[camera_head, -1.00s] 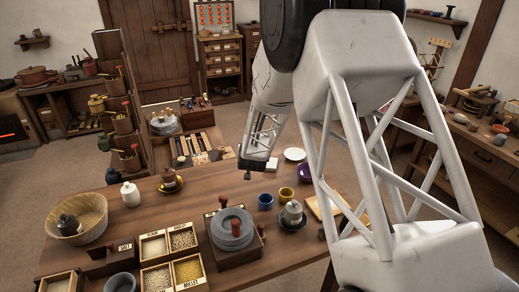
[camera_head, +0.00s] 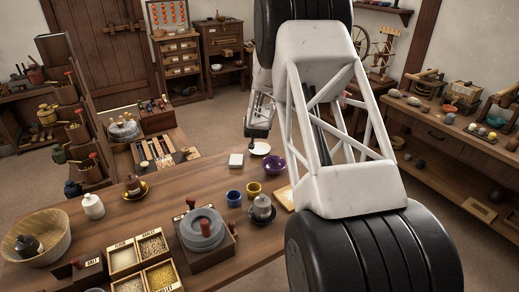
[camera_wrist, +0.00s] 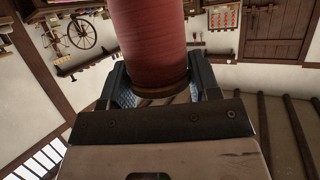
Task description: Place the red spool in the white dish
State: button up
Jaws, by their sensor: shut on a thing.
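The red spool (camera_wrist: 150,42) fills the upper middle of the wrist view, with a brownish rim at its near end. My gripper (camera_wrist: 157,80) is shut on it, one finger on each side of that end. In the head view my gripper (camera_head: 257,132) is small and dark at the far side of the table, appearing just above and slightly left of the white dish (camera_head: 261,149). I cannot make out the spool there. The dish looks empty; its back edge is partly covered by the gripper. The height between them is unclear.
A purple bowl (camera_head: 274,165) stands close to the dish on the right, and a pale square block (camera_head: 236,160) on the left. Blue (camera_head: 234,198) and yellow (camera_head: 254,189) cups stand nearer. The wooden table (camera_head: 185,180) has free room at left of the block.

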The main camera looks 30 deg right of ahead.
jog(key=shift+w+d, duration=0.2)
jog(key=shift+d, duration=1.45)
jog(key=shift+f, duration=0.1)
notch_tip(320, 180, down, 6)
jog(key=shift+f, duration=1.9)
jog(key=shift+f, duration=0.15)
jog(key=o, duration=0.9)
jog(key=shift+o, duration=0.2)
